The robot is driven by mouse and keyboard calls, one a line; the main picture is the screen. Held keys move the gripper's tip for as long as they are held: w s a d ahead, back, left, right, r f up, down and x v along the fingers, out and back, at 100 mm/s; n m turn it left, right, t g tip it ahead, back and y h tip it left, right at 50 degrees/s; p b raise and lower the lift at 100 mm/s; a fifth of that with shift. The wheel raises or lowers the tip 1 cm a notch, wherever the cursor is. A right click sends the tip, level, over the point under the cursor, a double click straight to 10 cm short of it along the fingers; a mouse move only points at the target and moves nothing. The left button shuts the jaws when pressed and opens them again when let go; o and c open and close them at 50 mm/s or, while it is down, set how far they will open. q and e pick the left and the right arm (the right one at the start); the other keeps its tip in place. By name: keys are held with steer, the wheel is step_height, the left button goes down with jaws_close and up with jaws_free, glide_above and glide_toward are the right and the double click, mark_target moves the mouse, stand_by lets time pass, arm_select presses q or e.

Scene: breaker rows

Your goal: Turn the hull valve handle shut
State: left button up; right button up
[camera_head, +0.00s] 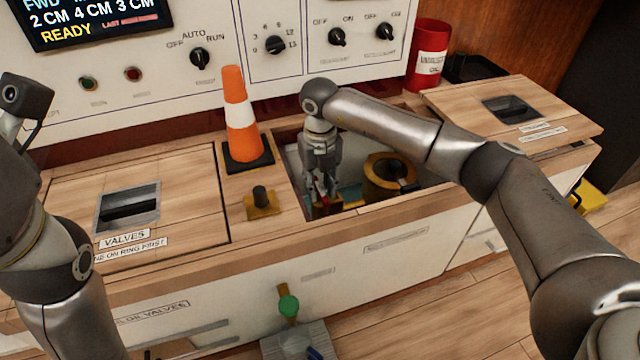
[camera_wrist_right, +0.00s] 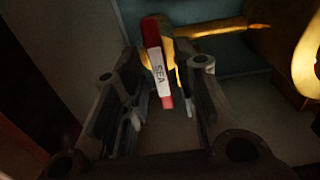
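The hull valve handle (camera_wrist_right: 157,62), a red lever with a white label reading SEA, shows in the right wrist view. It lies between and just beyond the fingertips of my right gripper (camera_head: 326,188), with gaps on both sides. That gripper is open and reaches down into the open hatch in the wooden counter. In the head view it mostly hides the handle. A yellow brass pipe (camera_wrist_right: 225,27) runs behind the handle. My left arm stands at the left edge of the head view; its fingers do not show.
A brass strainer (camera_head: 390,170) sits to the right in the hatch. An orange cone (camera_head: 238,113) and a small black-topped yellow fitting (camera_head: 261,202) stand left of the opening. A removed hatch lid (camera_head: 465,104) lies at right, with a red can (camera_head: 428,55) behind. A switch panel (camera_head: 290,70) rises behind.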

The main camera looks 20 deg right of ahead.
jaws_close()
